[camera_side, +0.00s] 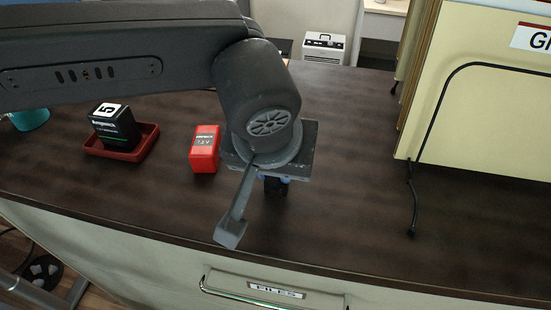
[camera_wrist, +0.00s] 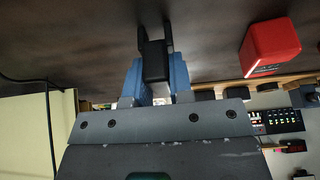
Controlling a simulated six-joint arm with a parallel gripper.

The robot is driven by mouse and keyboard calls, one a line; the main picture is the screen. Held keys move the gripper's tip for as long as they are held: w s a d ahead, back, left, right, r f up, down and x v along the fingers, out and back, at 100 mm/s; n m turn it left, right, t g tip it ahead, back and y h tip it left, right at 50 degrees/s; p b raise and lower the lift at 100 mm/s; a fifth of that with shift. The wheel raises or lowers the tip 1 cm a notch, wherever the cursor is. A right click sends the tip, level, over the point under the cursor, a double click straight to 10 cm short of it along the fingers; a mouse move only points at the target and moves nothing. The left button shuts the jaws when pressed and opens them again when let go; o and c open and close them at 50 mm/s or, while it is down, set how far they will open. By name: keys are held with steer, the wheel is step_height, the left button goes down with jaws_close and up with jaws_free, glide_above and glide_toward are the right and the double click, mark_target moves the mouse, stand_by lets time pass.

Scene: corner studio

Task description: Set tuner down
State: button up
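The tuner appears to be the small black block (camera_wrist: 154,61) between the blue fingers of my gripper (camera_wrist: 154,50) in the wrist view. The dark fingertips lie along both of its sides, and the gripper looks shut on it. In the side view my gripper (camera_side: 275,184) points down over the front middle of the desk, and its wrist hides most of the fingers and the block. The block's lower end is close to the desk top (camera_side: 345,205); I cannot tell whether it touches.
A red box (camera_side: 204,149) stands just left of my gripper; it also shows in the wrist view (camera_wrist: 270,45). Further left, a black box marked 5 (camera_side: 115,127) sits in a dark red tray (camera_side: 121,154). A cream panel (camera_side: 474,125) with a black cable stands right. Desk between is clear.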

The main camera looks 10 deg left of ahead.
steer(key=o, duration=0.4)
steer(key=shift+o, duration=0.2)
steer(key=v, duration=1.2)
steer(key=shift+r, duration=0.25)
